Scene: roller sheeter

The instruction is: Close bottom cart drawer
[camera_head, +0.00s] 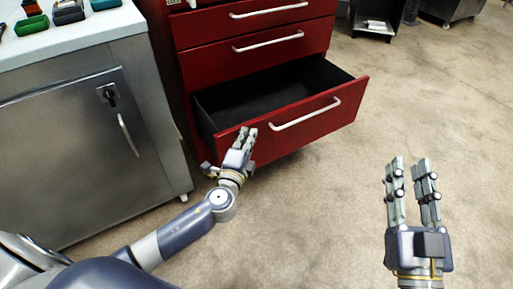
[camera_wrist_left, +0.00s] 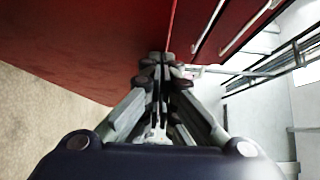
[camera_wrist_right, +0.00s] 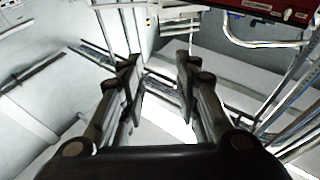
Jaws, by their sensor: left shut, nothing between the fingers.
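The red cart (camera_head: 215,28) stands at upper middle in the head view. Its bottom drawer (camera_head: 335,119) is pulled out, with an empty-looking dark inside and a white bar handle (camera_head: 305,115). My left gripper (camera_head: 247,135) is shut, with its fingertips at the left part of the drawer's front face. In the left wrist view the shut fingers (camera_wrist_left: 161,62) point at a red surface (camera_wrist_left: 95,40); I cannot tell if they touch it. My right gripper (camera_head: 411,164) is open and empty, away from the cart over the floor; its spread fingers also show in the right wrist view (camera_wrist_right: 157,62).
A grey metal cabinet (camera_head: 75,150) with a white top stands left of the cart, close to my left arm. Small coloured trays (camera_head: 68,12) lie on its top. A dark open shelf unit (camera_head: 376,18) stands at the back. The floor (camera_head: 330,200) right of and before the drawer is clear.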

